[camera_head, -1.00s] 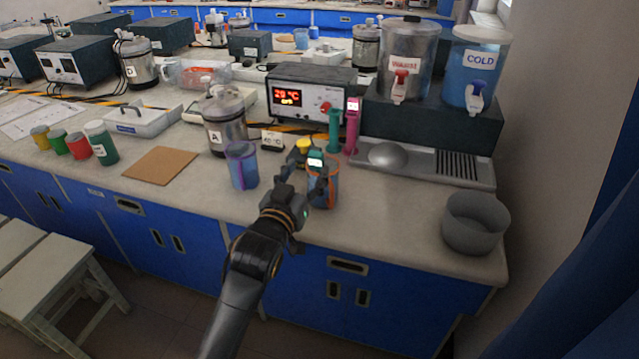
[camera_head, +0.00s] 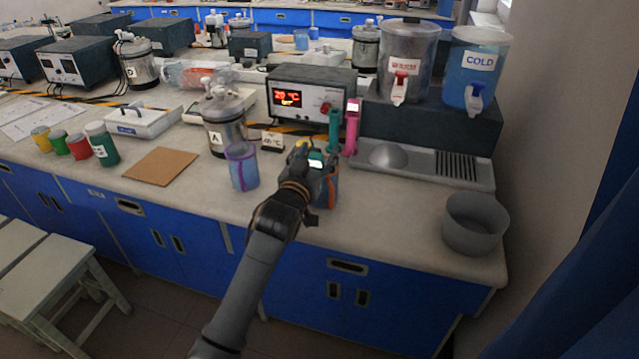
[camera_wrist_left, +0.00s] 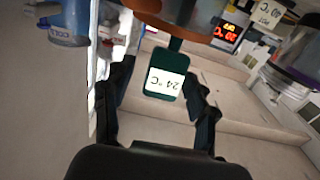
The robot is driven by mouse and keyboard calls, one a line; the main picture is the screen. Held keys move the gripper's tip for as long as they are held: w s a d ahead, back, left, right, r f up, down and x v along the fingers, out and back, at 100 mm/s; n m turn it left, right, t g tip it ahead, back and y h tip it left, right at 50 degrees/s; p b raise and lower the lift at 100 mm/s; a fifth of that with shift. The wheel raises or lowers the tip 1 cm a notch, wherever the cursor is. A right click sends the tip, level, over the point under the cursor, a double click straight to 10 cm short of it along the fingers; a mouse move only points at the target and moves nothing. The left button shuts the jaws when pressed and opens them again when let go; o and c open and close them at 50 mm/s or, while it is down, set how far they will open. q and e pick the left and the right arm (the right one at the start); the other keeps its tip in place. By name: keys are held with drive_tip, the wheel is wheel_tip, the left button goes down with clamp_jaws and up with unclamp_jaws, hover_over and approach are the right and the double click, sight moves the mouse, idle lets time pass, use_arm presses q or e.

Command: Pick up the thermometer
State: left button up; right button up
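The thermometer has a dark green head with a white display; the head shows in the head view (camera_head: 316,162) over an orange-rimmed blue cup (camera_head: 331,190). In the left wrist view the thermometer head (camera_wrist_left: 166,82) reads 24 °C, upside down, and its stem runs up toward the orange rim. My left gripper (camera_head: 316,157) is at the cup. In the left wrist view its two fingers (camera_wrist_left: 155,75) stand apart on either side of the head, the right finger closer to it. A gap shows on the left. My right gripper is not in view.
A blue cup with a purple rim (camera_head: 241,166) stands just left. Behind are the pot labelled A (camera_head: 225,120), a red-lit display box (camera_head: 310,98) and green and pink sticks (camera_head: 351,128). A grey bowl (camera_head: 474,224) stands right. The front counter between is clear.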

use_arm(q)
drive_tip(key=c, duration=1)
